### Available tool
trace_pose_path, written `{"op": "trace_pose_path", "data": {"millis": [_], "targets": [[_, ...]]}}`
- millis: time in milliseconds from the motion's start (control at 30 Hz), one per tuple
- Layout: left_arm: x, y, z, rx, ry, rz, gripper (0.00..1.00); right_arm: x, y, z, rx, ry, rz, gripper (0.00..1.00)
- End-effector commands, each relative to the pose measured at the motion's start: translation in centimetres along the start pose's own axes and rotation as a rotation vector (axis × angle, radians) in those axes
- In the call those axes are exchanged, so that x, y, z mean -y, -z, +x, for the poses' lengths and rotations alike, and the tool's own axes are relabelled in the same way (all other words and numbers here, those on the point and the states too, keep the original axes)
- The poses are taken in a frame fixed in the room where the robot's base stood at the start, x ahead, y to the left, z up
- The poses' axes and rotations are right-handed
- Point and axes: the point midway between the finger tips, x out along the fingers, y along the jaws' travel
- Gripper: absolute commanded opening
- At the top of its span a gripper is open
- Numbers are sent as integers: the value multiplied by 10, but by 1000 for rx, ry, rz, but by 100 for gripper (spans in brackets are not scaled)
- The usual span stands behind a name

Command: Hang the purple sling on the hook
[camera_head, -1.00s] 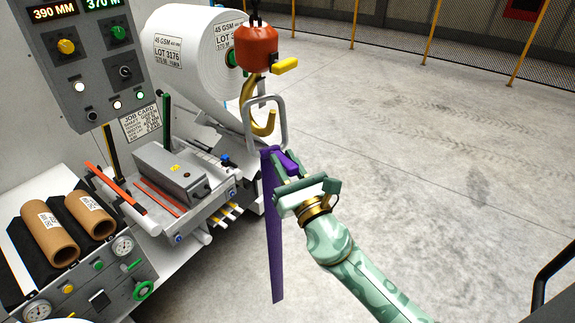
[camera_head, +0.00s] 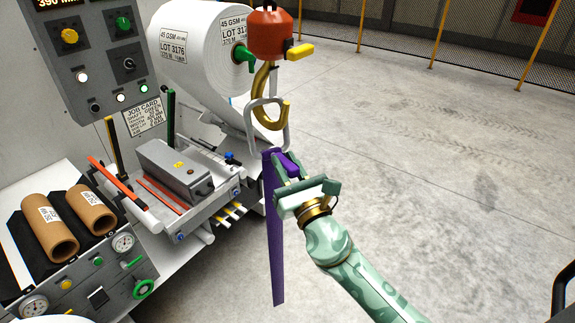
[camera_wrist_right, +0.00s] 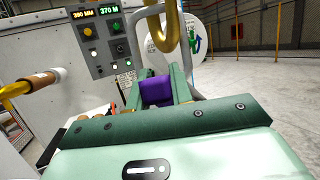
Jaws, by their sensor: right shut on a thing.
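The purple sling (camera_head: 275,230) hangs as a long strap below my right gripper, with a grey metal ring (camera_head: 285,137) at its top. My right gripper (camera_head: 288,167) is shut on the purple part just below the ring; the purple grip block (camera_wrist_right: 156,91) shows between the fingers in the right wrist view. The gold hook (camera_head: 258,100) hangs from an orange block (camera_head: 270,36). Hook and ring overlap in the head view; I cannot tell whether the hook passes through the ring. The hook also shows above the fingers in the right wrist view (camera_wrist_right: 155,35). My left gripper is not in view.
A machine with a control panel (camera_head: 97,60), a large white roll (camera_head: 190,50) and a grey box (camera_head: 173,170) stands left of and behind the hook. Two brown cores (camera_head: 50,232) lie at lower left. A yellow handle (camera_head: 300,51) juts from the orange block. The floor at right is clear.

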Motion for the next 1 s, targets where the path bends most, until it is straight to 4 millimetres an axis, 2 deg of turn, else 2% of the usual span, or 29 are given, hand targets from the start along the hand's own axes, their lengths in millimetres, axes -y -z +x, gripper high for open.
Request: {"op": "trace_pose_path", "data": {"millis": [33, 167, 667, 1000], "targets": [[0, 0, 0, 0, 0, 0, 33, 0, -4, 2, 9, 1, -1, 0], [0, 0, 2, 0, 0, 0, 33, 0, -2, 0, 8, 1, -1, 0], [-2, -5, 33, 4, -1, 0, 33, 2, 29, -13, 6, 1, -1, 0], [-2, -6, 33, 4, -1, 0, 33, 2, 29, -14, 6, 1, 0, 0]]}}
